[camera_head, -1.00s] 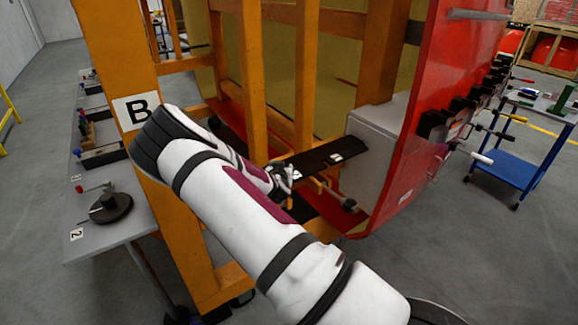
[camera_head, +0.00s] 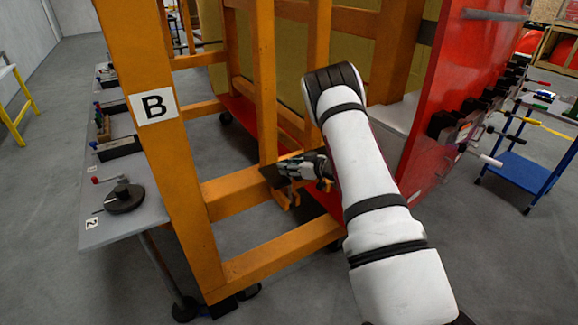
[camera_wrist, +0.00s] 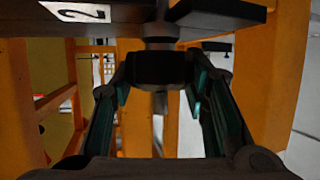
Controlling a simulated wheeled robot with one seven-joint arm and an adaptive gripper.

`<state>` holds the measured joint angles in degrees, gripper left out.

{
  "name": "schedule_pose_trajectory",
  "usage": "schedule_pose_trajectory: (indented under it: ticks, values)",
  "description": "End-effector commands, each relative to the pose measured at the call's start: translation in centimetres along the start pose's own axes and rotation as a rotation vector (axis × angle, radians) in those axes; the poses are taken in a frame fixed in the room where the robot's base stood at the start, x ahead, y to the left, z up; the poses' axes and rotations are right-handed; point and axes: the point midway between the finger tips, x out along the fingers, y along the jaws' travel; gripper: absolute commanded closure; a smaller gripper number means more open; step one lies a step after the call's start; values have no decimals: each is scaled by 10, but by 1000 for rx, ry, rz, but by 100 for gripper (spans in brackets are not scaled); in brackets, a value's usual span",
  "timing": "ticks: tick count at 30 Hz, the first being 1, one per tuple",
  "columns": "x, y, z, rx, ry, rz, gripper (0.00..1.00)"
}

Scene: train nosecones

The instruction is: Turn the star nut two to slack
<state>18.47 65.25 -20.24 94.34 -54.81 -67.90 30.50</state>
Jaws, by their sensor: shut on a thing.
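The star nut two (camera_wrist: 158,70) is a dark block under a dark plate, on a short metal shaft. A white label marked "2" (camera_wrist: 76,11) lies on the dark surface to its upper left in the wrist view. My gripper (camera_wrist: 160,80) is shut on the nut, one finger on each side of it. In the head view my gripper (camera_head: 300,168) is beside the orange frame, left of my forearm. The nut cannot be made out there, and my arm hides part of the area behind it.
An orange frame with a "B" sign (camera_head: 154,106) stands close on the left. A red panel (camera_head: 455,90) with black clamps rises on the right. A grey table (camera_head: 150,205) holds a round dark fixture. A blue cart (camera_head: 520,170) stands far right.

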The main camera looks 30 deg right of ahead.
Motion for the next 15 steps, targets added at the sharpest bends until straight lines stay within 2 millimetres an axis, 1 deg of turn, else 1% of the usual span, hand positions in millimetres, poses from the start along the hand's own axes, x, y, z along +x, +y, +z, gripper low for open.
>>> schedule_pose_trajectory:
  ticks: [1, 15]
  values:
    - [3, 5, -1, -19, 6, -36, 87]
    - [7, 4, 1, -193, 1, -451, 87]
